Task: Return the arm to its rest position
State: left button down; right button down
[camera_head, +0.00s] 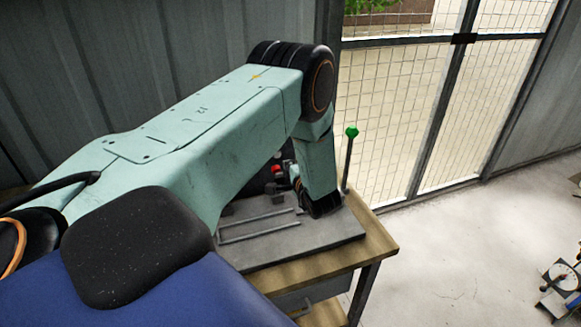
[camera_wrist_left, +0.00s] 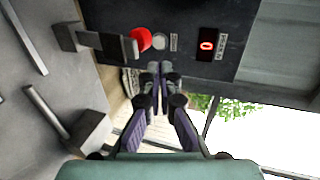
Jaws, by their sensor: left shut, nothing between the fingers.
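My left arm (camera_head: 200,130) is pale green and reaches in from the left over a wooden bench, bending down at its black elbow joint. In the head view its hand is mostly hidden behind the arm. In the left wrist view my left gripper (camera_wrist_left: 160,68) has its two slim grey and purple fingers together, with nothing between them. The fingertips are near the lower edge of a dark control panel (camera_wrist_left: 188,15); I cannot tell how far apart they are. My right gripper is not in view.
The panel carries a red button (camera_wrist_left: 140,39), a pale button (camera_wrist_left: 160,42) and a lit red display (camera_wrist_left: 207,45). A lever with a green knob (camera_head: 351,131) stands on the bench's grey plate (camera_head: 335,226). A mesh gate (camera_head: 390,120) stands behind; the floor at right is mostly clear.

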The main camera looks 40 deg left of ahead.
pick_arm(q)
jog(key=shift+d, duration=0.2)
jog(key=shift+a, duration=0.2)
